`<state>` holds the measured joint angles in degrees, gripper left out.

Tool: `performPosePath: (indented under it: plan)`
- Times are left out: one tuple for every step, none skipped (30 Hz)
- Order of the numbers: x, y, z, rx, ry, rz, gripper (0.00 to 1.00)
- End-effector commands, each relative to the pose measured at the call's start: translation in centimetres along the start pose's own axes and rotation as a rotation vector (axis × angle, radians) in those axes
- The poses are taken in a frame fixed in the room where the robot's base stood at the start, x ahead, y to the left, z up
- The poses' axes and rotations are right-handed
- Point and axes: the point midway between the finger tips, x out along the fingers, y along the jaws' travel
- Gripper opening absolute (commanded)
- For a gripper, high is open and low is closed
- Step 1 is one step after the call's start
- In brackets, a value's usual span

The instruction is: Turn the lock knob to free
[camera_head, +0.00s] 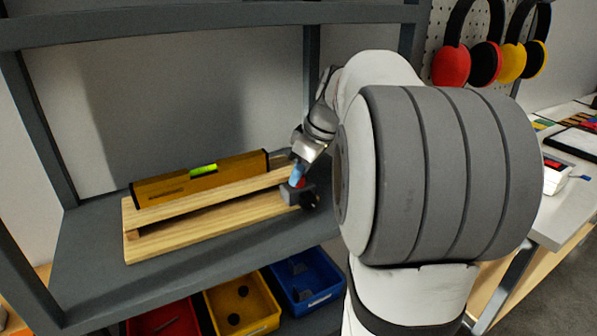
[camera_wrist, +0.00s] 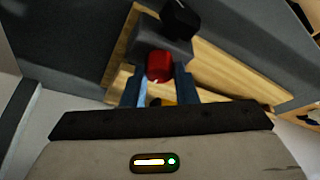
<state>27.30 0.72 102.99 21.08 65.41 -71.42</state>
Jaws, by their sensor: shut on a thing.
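A wooden rail fixture (camera_head: 215,215) lies on the grey shelf, with a small dark grey block (camera_head: 289,195) at its right end. In the wrist view a red knob (camera_wrist: 159,66) stands out from the grey block (camera_wrist: 150,40), and a black knob (camera_wrist: 180,18) sits on the block's far side. The black knob also shows in the head view (camera_head: 308,200). My gripper (camera_head: 297,175) reaches down to the block from above. Its blue fingers flank the red knob in the wrist view (camera_wrist: 160,76) and are shut on it. The knob's markings cannot be read.
A yellow spirit level (camera_head: 200,178) rests along the wooden fixture. Red (camera_head: 165,320), yellow (camera_head: 245,302) and blue (camera_head: 310,282) bins stand under the shelf. Shelf posts rise left and behind. Ear defenders (camera_head: 470,55) hang on a pegboard at right.

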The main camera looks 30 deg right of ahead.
Motion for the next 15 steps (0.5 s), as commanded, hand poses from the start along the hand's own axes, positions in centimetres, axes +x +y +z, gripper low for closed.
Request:
performPosePath:
  plan:
    - [-0.01, 0.01, -0.03, -0.002, 0.000, 0.001, 0.03]
    - [-0.01, 0.01, -0.03, -0.002, 0.000, 0.001, 0.03]
    - [-0.01, 0.01, -0.03, -0.002, 0.000, 0.001, 0.03]
    - [-0.01, 0.01, -0.03, -0.002, 0.000, 0.001, 0.03]
    - [0.00, 0.01, -0.03, -0.002, 0.000, 0.001, 0.03]
    - [0.00, 0.00, -0.03, -0.002, 0.000, 0.001, 0.28]
    - [0.00, 0.00, -0.03, -0.001, 0.000, 0.001, 0.30]
    - [0.00, 0.00, -0.03, -0.001, 0.000, 0.001, 0.33]
    - [0.00, 0.00, -0.03, -0.001, 0.000, 0.001, 0.36]
    - [0.01, 0.00, -0.03, -0.001, 0.000, 0.001, 0.38]
    - [0.01, 0.00, -0.02, -0.001, 0.000, 0.001, 0.41]
    - [0.01, -0.01, -0.02, -0.001, 0.000, 0.001, 0.44]
    - [0.01, -0.01, -0.02, -0.001, 0.000, 0.000, 0.47]
    - [0.01, -0.01, -0.02, -0.001, 0.000, 0.000, 0.48]
    - [0.01, -0.01, -0.02, -0.001, 0.000, 0.000, 0.48]
